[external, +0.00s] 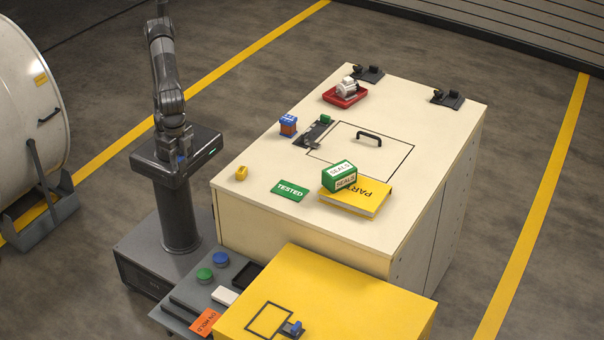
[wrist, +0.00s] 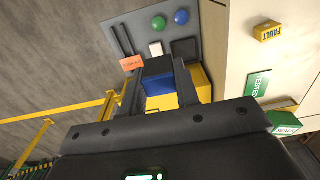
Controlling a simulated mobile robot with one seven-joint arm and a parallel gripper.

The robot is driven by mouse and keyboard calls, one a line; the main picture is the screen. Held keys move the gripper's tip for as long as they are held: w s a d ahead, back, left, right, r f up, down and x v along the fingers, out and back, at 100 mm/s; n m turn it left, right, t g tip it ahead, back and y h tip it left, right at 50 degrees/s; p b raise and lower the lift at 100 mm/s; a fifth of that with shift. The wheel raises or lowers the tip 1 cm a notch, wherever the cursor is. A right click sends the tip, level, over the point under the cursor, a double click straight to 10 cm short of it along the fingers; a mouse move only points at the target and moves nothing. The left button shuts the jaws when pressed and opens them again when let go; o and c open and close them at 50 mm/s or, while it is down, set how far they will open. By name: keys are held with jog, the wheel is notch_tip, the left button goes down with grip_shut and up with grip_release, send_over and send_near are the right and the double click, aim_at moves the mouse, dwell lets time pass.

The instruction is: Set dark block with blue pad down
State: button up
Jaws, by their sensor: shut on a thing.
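The dark block with the blue pad (wrist: 159,84) is between the fingers of my gripper (wrist: 167,78) in the wrist view; its blue face shows and the fingers hide part of it. In the external view my gripper (external: 181,153) hangs above my base, left of the cream cabinet, and a small bit of blue shows at it. My gripper is shut on the block, held in the air clear of the worktops.
A grey side tray (external: 181,302) holds green and blue discs, a white block and an orange tag. The yellow cabinet (external: 345,293) bears a black square outline and a small dark-blue fitting (external: 292,328). The cream cabinet (external: 420,115) carries a green box (external: 339,177), yellow book and red tray.

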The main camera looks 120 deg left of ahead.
notch_tip(320, 180, down, 34)
send_over(230, 271)
notch_tip(230, 271, down, 7)
jog(key=shift+s, duration=0.1)
jog(key=shift+f, duration=1.95)
jog(key=shift+f, duration=0.1)
jog(key=o, duration=1)
jog(key=shift+c, duration=0.2)
notch_tip(230, 271, up, 12)
jog(key=shift+f, duration=0.2)
jog(key=shift+o, duration=0.5)
jog(key=shift+r, duration=0.3)
